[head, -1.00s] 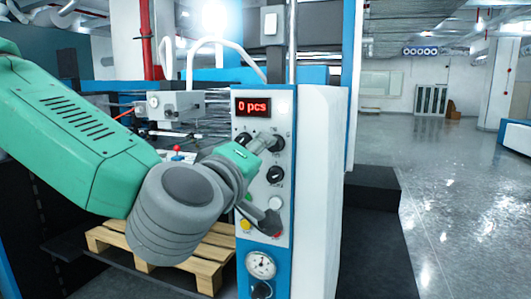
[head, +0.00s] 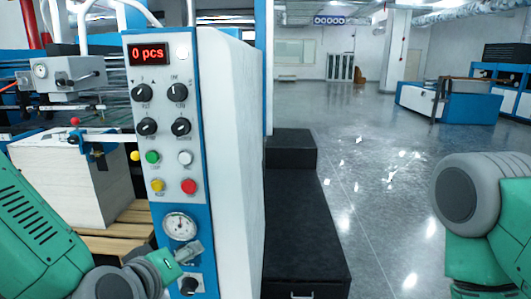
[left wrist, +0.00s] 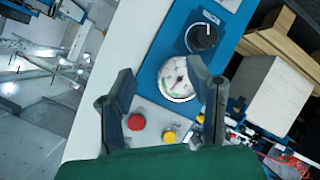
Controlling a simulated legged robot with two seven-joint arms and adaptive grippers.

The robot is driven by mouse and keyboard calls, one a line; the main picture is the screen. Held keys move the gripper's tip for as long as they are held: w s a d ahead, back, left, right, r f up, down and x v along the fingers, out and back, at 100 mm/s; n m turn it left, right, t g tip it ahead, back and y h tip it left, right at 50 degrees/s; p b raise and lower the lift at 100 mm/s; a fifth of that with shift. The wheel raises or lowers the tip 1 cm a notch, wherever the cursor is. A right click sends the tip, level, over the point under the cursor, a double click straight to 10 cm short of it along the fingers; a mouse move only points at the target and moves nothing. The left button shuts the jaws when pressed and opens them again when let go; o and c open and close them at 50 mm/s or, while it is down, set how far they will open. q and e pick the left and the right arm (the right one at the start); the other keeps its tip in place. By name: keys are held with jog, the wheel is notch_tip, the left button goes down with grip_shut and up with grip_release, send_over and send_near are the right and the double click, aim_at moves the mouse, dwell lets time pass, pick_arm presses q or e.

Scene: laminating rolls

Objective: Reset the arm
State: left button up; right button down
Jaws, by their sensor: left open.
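My left arm comes in from the left in the head view, with its left gripper (head: 194,264) low in front of the control panel (head: 135,200). The gripper is near the round gauge (head: 180,226) and the dark lower knob (head: 188,286). In the left wrist view its two fingers (left wrist: 160,72) stand wide apart with nothing held between them. The gauge (left wrist: 176,79), a red button (left wrist: 136,122) and a black knob (left wrist: 201,37) show beyond them. My right arm (head: 470,215) shows at the right edge of the head view; its gripper is out of view.
The panel carries a red display (head: 149,52) reading 0 pcs, several knobs and coloured buttons. A white stack (head: 60,185) on a wooden pallet (head: 120,240) is at the left. A black step (head: 300,215) stands right of the panel. Open floor (head: 370,170) lies beyond.

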pick_arm(q)
jog(key=s+a+f+m+g+b, duration=0.15)
jog(key=s+f, duration=0.25)
jog(key=f, duration=0.4)
jog(key=s+a+f+m+g+b, duration=0.1)
jog(key=s+f+g, duration=0.25)
jog(key=f, duration=0.45)
jog(key=s+a+f+m+g+b, duration=0.1)
jog(key=s+a+f+m, duration=0.1)
jog(key=s+f, duration=0.45)
jog(key=s+a+f+m+g+y+b, duration=0.1)
jog(key=s+a+f+g, duration=0.2)
jog(key=s+f, duration=0.4)
jog(key=s+a+f+m+g+y+b, duration=0.1)
jog(key=s+a+f+g+b, duration=0.1)
jog(key=s+a+f, duration=0.3)
notch_tip(320, 180, down, 2)
jog(key=shift+s+f+m+g, duration=0.15)
jog(key=shift+s+m+g, duration=0.25)
jog(key=shift+s, duration=0.55)
jog(key=shift+w, duration=0.15)
jog(key=shift+d, duration=0.1)
